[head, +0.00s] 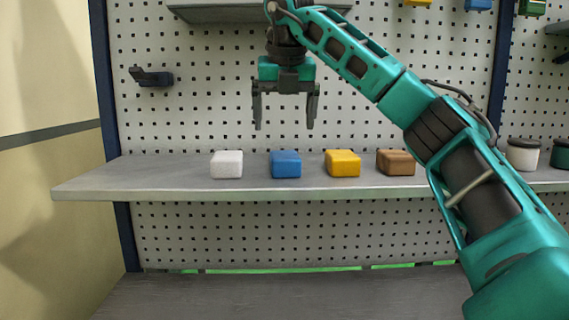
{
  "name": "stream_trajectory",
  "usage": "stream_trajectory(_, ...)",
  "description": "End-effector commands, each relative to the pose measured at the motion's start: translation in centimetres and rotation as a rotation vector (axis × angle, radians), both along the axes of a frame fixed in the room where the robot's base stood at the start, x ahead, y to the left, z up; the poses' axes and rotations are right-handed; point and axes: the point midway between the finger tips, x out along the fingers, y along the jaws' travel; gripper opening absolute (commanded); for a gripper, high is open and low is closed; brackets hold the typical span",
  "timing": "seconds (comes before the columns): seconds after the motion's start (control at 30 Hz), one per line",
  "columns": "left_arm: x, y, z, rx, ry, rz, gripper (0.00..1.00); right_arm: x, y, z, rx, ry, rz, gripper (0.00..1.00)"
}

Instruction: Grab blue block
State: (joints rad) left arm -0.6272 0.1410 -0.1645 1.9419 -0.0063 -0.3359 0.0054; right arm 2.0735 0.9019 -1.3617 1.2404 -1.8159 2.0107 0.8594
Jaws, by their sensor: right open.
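The blue block (285,165) sits on the grey shelf (150,180) in the head view, between the white block and the yellow block. My right gripper (285,125) hangs above the blue block with its fingers pointing down. It is open and empty, and its fingertips are apart from the block. My left gripper is not in view.
A white block (227,164) is left of the blue one; a yellow block (342,163) and a brown block (396,162) are to its right. A pegboard (190,110) stands behind. A white jar (522,154) is at the right. The shelf's left end is clear.

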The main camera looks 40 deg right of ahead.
Motion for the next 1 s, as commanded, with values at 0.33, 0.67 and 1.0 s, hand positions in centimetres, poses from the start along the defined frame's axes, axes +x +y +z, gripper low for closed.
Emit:
stream_trajectory(0.33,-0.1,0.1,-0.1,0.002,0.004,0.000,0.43,1.2,-0.8,-3.6,0.000,0.001,0.003,0.94)
stream_trajectory(0.67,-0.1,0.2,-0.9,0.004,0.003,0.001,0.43,1.7,-1.5,-5.9,0.002,0.002,0.000,0.94)
stream_trajectory(1.0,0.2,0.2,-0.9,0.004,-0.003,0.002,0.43,2.7,-2.6,-8.9,0.000,-0.002,-0.001,0.94)
